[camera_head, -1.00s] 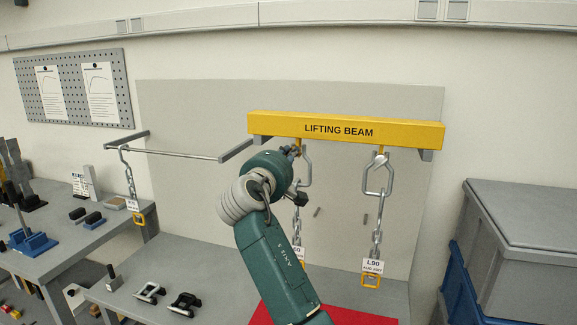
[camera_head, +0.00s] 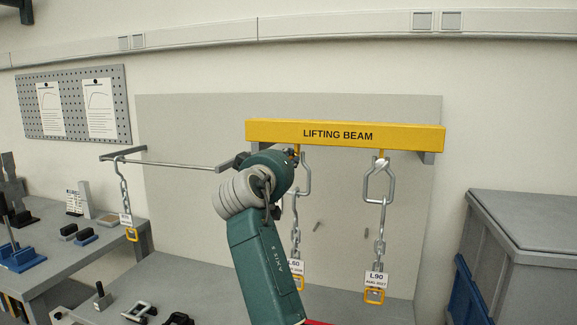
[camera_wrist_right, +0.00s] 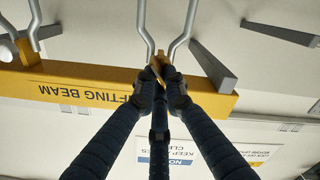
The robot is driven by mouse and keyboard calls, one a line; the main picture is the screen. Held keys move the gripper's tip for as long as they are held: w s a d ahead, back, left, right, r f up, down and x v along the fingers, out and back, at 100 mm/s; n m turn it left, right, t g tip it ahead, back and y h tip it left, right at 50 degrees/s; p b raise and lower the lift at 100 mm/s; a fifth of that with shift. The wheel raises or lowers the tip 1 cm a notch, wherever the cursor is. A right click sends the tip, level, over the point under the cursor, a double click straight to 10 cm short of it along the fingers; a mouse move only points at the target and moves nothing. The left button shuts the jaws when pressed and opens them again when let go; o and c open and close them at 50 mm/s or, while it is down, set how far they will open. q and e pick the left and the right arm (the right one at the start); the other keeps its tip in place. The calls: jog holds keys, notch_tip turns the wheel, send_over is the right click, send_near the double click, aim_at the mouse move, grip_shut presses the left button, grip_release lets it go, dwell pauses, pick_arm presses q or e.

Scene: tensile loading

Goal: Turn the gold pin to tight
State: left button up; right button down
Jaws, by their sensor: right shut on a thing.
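The gold pin (camera_wrist_right: 158,69) shows in the right wrist view between the fingertips, just below a shackle hanging from the yellow lifting beam (camera_head: 345,133). My right gripper (camera_wrist_right: 162,88) is shut on this pin; its dark fingers come up from the bottom of that view. In the head view my right gripper (camera_head: 293,157) is under the left part of the beam, largely hidden by my own green wrist. The left shackle (camera_head: 306,178) hangs beside it with the L60 chain (camera_head: 296,234). How tight the pin is cannot be told. My left gripper is not in view.
The L90 chain (camera_head: 380,228) hangs from the right shackle (camera_head: 379,182). A rail (camera_head: 170,164) at the left carries another tagged chain (camera_head: 124,192). A grey bench (camera_head: 175,280) is below, and a grey cabinet (camera_head: 530,230) stands at the right.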

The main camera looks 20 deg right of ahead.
jog(key=shift+f+m, duration=0.2)
jog(key=shift+m, duration=0.3)
jog(key=shift+b, duration=0.3)
jog(key=c, duration=1.8)
grip_release()
jog(key=shift+r, duration=0.1)
notch_tip(320, 180, up, 10)
